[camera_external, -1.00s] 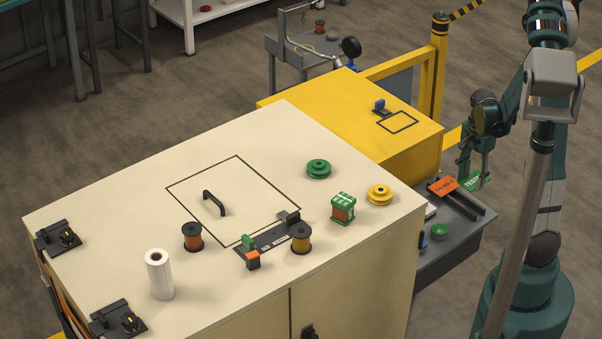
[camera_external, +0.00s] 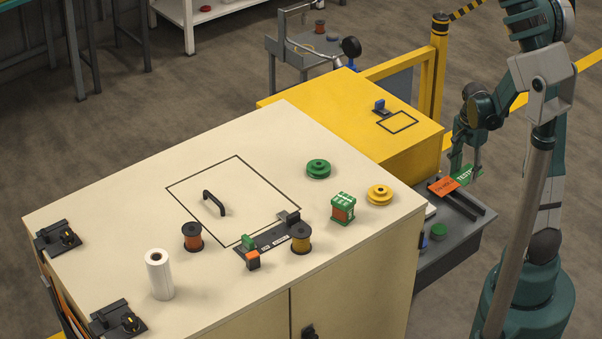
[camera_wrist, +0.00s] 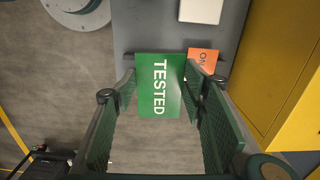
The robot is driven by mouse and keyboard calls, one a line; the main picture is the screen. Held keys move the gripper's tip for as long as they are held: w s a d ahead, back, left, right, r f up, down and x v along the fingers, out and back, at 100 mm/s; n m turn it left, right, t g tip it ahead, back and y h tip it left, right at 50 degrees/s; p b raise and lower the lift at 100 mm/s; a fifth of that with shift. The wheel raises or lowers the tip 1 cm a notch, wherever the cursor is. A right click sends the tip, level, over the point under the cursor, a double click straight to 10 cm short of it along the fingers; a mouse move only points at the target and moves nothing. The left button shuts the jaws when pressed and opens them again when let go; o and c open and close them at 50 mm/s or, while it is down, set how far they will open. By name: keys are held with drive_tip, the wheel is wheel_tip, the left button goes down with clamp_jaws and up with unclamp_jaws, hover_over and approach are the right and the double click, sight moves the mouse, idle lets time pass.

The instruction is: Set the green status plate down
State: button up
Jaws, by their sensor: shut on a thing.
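The green status plate (camera_external: 466,174), lettered TESTED, is in my gripper (camera_external: 470,163) above the grey side shelf at the right. In the wrist view the green plate (camera_wrist: 161,86) lies between the two fingers of my gripper (camera_wrist: 158,90), which are shut on it. An orange plate (camera_external: 443,186) stands just left of the green one. In the wrist view the orange plate (camera_wrist: 201,60) is partly hidden behind the green plate and the right finger. I cannot tell whether the green plate touches the shelf.
The grey shelf (camera_external: 460,240) carries dark rails (camera_external: 466,200), a green knob (camera_external: 438,230) and a pale block (camera_wrist: 202,10). The yellow cabinet (camera_external: 350,110) stands close on its left. The cream cabinet (camera_external: 120,220) holds several spools and parts. Open floor lies beyond the shelf.

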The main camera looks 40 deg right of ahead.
drive_tip(key=w+a+r+n+p, duration=0.1)
drive_tip(key=w+a+r+p, duration=0.2)
drive_tip(key=w, duration=0.4)
drive_tip(key=w+a+r+n+p, duration=0.1)
drive_tip(key=w+a+r, duration=0.3)
drive_tip(key=w, duration=0.3)
drive_tip(key=w+a+r+n+p, duration=0.1)
drive_tip(key=w+a+r+p, duration=0.2)
drive_tip(key=w+a, duration=0.4)
drive_tip(key=w+a+r+n+p, duration=0.2)
drive_tip(key=w+a+r, duration=0.3)
drive_tip(key=a, duration=0.6)
drive_tip(key=w+a+r+n+p, duration=0.1)
drive_tip(key=w+a+r+p, duration=0.3)
drive_tip(key=w+a, duration=0.4)
drive_tip(key=shift+w+a, duration=0.3)
drive_tip(key=shift+a, duration=0.6)
wheel_tip(320, 180, up, 6)
drive_tip(key=n+p, duration=0.3)
drive_tip(key=p, duration=0.1)
hover_over(262, 145)
drive_tip(key=shift+s, duration=0.1)
drive_tip(key=shift+f, duration=3.15)
drive_tip(key=shift+f+p, duration=0.35)
drive_tip(key=shift+f, duration=1.5)
